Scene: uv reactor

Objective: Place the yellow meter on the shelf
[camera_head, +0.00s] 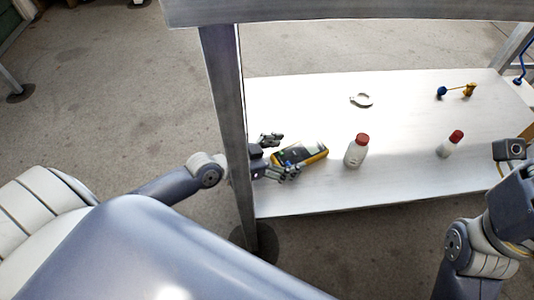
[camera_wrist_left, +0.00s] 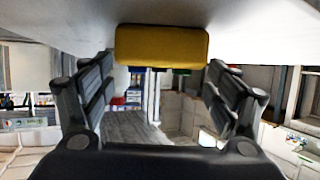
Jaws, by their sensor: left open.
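The yellow meter (camera_head: 318,150), with a dark face, lies on the white shelf (camera_head: 300,100) near its left end. My left gripper (camera_head: 280,155) reaches in from the left past the post, with one finger on each side of the meter's near end. In the left wrist view the gripper (camera_wrist_left: 160,75) is open, and the meter's yellow end (camera_wrist_left: 162,45) shows between the fingertips with gaps on both sides. The white surface fills the top of that view. My right arm's end (camera_head: 509,150) is at the right edge; its fingers cannot be made out.
A white bottle with a red cap (camera_head: 356,152) stands right of the meter, and another (camera_head: 450,144) farther right. A pale ring (camera_head: 361,100) and a blue-and-yellow item (camera_head: 456,91) lie behind. A metal post (camera_head: 228,110) stands close left of the gripper; a beam (camera_head: 350,12) crosses above.

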